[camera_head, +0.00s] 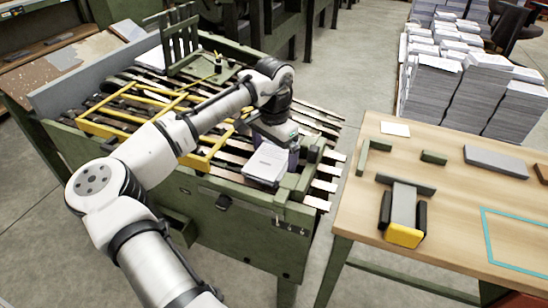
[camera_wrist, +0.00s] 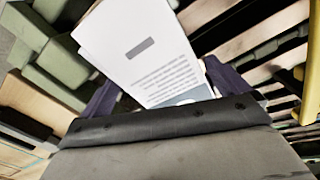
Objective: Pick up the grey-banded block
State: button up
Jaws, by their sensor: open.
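A white paper block (camera_head: 265,164) lies at the right end of the slatted machine bed. In the wrist view the block (camera_wrist: 140,48) shows a small dark grey label, lines of print and a grey-blue patch at its lower edge. I take it for the grey-banded block, but cannot see a band around it. My gripper (camera_head: 286,150) is above the block's far right side. In the wrist view its dark purple fingers (camera_wrist: 166,88) are apart, one on each side of the block's near end. Contact cannot be told, and the gripper body hides that end.
Green guides (camera_wrist: 62,62) stand close beside the block. A yellow frame (camera_head: 205,160) lies on the slats (camera_head: 165,105) to the left. A wooden table (camera_head: 450,220) at right carries a jig holding a grey and yellow piece (camera_head: 404,215). Paper stacks (camera_head: 440,85) stand behind.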

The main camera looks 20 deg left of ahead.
jog(key=c, duration=0.9)
jog(key=shift+c, duration=0.2)
jog(key=shift+r, duration=0.2)
